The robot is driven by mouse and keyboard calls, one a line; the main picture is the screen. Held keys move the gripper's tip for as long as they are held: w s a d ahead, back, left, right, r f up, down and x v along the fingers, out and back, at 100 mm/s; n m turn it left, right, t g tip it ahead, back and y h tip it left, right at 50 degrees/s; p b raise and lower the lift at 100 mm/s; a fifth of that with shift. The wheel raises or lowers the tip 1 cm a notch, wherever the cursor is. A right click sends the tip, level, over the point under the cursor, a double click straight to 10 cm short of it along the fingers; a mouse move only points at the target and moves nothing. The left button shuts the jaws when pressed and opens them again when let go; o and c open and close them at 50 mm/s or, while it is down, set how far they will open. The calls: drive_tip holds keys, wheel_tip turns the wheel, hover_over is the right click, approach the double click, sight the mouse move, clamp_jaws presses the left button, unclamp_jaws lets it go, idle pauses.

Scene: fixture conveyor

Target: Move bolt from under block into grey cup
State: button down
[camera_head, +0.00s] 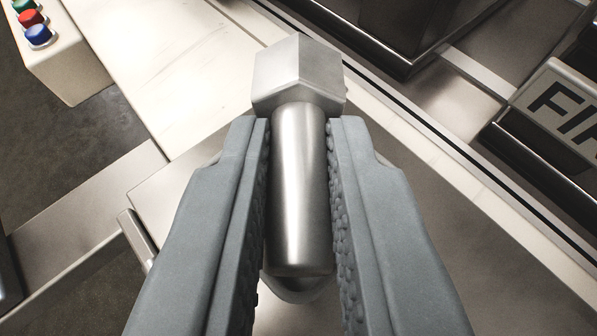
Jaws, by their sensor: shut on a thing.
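My gripper (300,195) fills the lower middle of the view and is shut on a silver metal bolt (300,190). Its two grey-blue fingers press the bolt's smooth shank from left and right. The hexagonal head (297,72) sticks out beyond the fingertips, toward the top of the picture. The bolt's rounded near end shows between the fingers, low in the picture. I cannot make out the grey cup or the block for certain in this view.
A cream box (75,70) with green, red and blue buttons stands at the upper left. A pale worktop (160,60) lies beyond the bolt. A dark metal container-like part (385,30) is at the top. A sign with partly cut-off letters (565,110) is at the right.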

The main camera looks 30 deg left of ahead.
drive_tip(key=shift+f, duration=0.5)
drive_tip(key=c, duration=1.4)
unclamp_jaws()
drive_tip(key=shift+r, duration=0.15)
drive_tip(key=shift+r, duration=0.35)
drive_tip(key=shift+s+d+r, duration=0.1)
drive_tip(key=shift+s+r, duration=0.1)
drive_tip(key=shift+r, duration=0.1)
drive_tip(key=v, duration=1.1)
drive_tip(key=shift+s+d, duration=0.15)
drive_tip(key=shift+s, duration=0.1)
